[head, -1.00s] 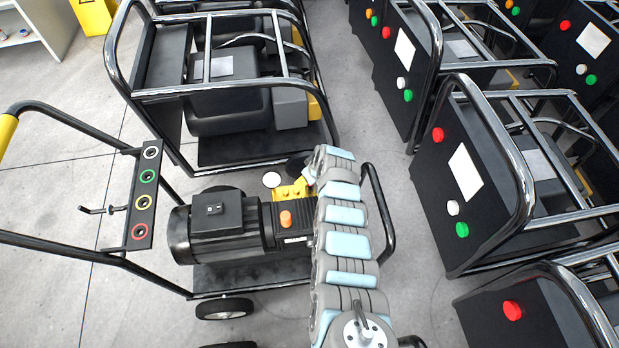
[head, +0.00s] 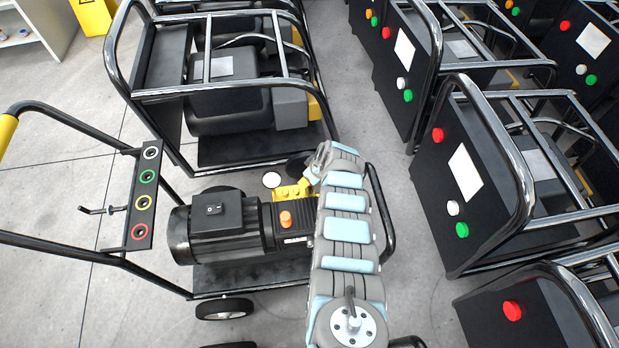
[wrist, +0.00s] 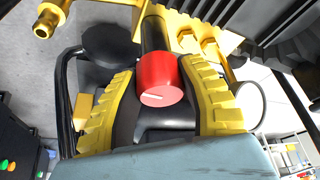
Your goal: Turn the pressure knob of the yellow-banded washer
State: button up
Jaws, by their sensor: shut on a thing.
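The washer with a yellow band on its handle (head: 6,130) stands at the centre left in the head view, with a black motor (head: 222,228) and a yellow pump head (head: 292,190). In the wrist view the red pressure knob (wrist: 160,80) has a short white line on its face and sits at the end of a dark stem. My gripper (wrist: 154,74) is shut on the knob, one yellow ribbed finger on each side. In the head view my arm covers the knob and most of the gripper.
Another washer in a chrome frame (head: 225,85) stands behind. Several black washers with coloured buttons (head: 462,170) line the right side. A strip with coloured nozzle rings (head: 143,195) is on the washer's handle. Bare floor (head: 60,190) shows at left.

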jog(key=o, duration=1.2)
jog(key=shift+s, duration=0.15)
jog(key=shift+v, duration=1.1)
jog(key=shift+d+r, duration=0.2)
jog(key=shift+r, duration=0.7)
jog(key=shift+v, duration=3.95)
